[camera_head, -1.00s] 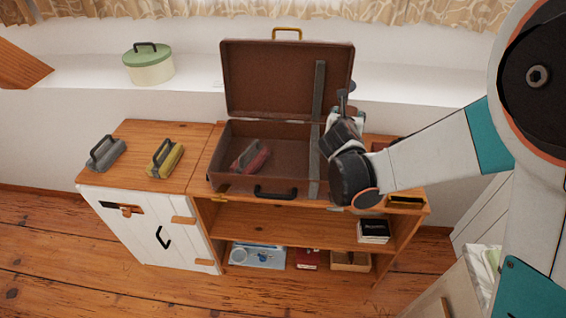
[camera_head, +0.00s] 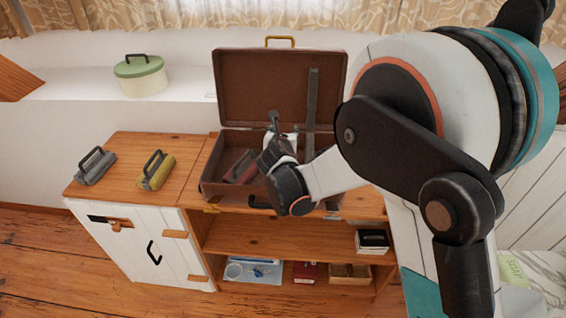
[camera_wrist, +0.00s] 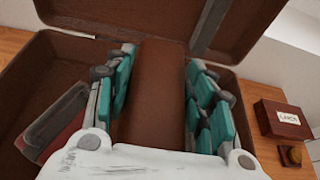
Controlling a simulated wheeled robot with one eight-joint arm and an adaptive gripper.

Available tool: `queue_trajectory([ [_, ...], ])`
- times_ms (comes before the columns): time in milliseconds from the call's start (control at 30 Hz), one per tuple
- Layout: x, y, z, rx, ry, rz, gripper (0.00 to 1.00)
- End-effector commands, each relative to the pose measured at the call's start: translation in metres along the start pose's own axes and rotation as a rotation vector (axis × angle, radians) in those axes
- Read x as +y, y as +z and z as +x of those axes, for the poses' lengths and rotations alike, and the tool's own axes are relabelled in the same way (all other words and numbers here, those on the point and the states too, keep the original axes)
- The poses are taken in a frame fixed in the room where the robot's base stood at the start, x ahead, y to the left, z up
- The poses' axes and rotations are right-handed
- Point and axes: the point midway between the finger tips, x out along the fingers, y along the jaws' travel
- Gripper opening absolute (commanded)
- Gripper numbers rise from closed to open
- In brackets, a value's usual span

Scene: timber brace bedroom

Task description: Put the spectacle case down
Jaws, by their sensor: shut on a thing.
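In the wrist view, the brown spectacle case (camera_wrist: 160,95) is between the teal-padded fingers of my gripper (camera_wrist: 160,68), which is shut on it. In the head view, my gripper (camera_head: 272,153) is over the inside of the open brown suitcase (camera_head: 206,188), right of a red handled block (camera_head: 238,167). I cannot make out the case in the head view, where my gripper and wrist hide it. Whether the case touches the suitcase floor I cannot tell.
The suitcase lid (camera_head: 262,90) stands open behind my gripper. A grey handled block (camera_head: 95,168) and a yellow one (camera_head: 157,172) stand left on the cabinet. A small labelled box (camera_wrist: 283,120) is right of the suitcase. A green-lidded pot (camera_head: 140,76) stands on the ledge.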

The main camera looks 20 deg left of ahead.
Motion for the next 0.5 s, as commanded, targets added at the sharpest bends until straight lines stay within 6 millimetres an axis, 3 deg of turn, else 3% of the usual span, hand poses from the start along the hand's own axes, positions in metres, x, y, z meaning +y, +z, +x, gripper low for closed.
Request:
queue_trajectory([
  [33, 0.000, -0.015, 0.007, 0.000, 0.000, 0.000, 0.25],
  [133, 0.000, -0.031, 0.013, 0.000, 0.000, 0.000, 0.25],
  [500, 0.000, -0.058, 0.025, 0.000, 0.000, 0.000, 0.25],
])
